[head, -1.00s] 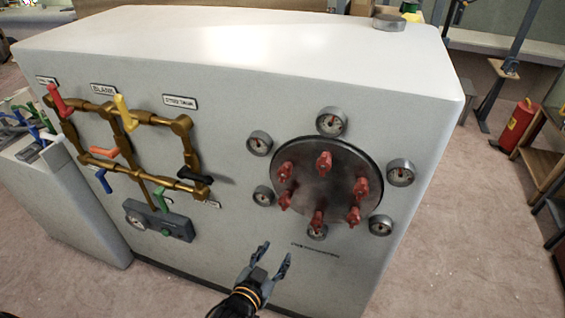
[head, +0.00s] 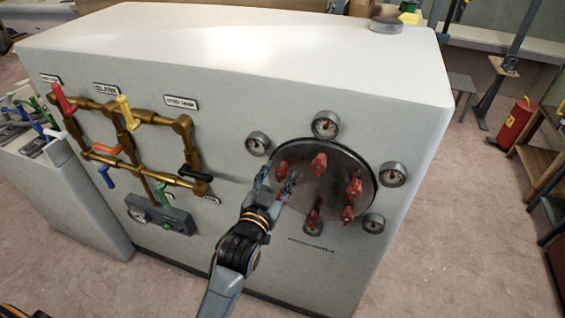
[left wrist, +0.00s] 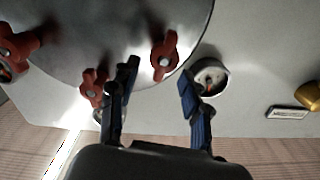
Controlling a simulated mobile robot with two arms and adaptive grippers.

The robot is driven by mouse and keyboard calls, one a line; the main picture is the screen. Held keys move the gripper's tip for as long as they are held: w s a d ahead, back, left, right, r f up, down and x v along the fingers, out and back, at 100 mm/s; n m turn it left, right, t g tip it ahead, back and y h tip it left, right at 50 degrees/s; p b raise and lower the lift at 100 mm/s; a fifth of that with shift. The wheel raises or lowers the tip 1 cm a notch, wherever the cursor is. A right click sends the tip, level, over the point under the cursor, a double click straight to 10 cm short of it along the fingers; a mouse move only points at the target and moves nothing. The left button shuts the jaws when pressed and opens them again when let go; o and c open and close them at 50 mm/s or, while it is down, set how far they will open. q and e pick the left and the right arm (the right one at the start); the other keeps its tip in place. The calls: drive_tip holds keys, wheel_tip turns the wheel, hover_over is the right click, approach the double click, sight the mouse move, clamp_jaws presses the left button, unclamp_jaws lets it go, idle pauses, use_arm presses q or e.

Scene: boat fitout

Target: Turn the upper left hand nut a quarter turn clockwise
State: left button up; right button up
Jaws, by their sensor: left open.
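A round steel plate (head: 335,195) on the cabinet front carries several red wing nuts. The upper left hand nut (head: 282,168) is beside my left gripper (head: 277,175); it also shows in the left wrist view (left wrist: 163,57), where the picture is turned upside down. The left gripper (left wrist: 158,76) is open and empty, its two fingers apart, with this nut just past the tips and between their lines. I cannot tell whether they touch. The top nut (head: 319,163) is to the right. The lower left nut is hidden behind the gripper. My right gripper is not in view.
Round gauges ring the plate; the upper left one (head: 258,143) is close to my gripper, also in the left wrist view (left wrist: 210,77). Brass pipes (head: 150,120) with coloured handles are at the left. A grey box (head: 160,215) hangs below them.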

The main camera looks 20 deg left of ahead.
use_arm(q)
drive_tip(key=shift+w+d, duration=0.1)
drive_tip(key=shift+w, duration=1.3)
drive_tip(key=shift+c, duration=0.4)
clamp_jaws()
drive_tip(key=shift+n+p, duration=0.5)
drive_tip(key=shift+n, duration=0.2)
drive_tip(key=shift+o, duration=0.4)
unclamp_jaws()
drive_tip(key=s, duration=1.2)
drive_tip(key=shift+a, duration=0.35)
drive_tip(key=shift+c, duration=0.4)
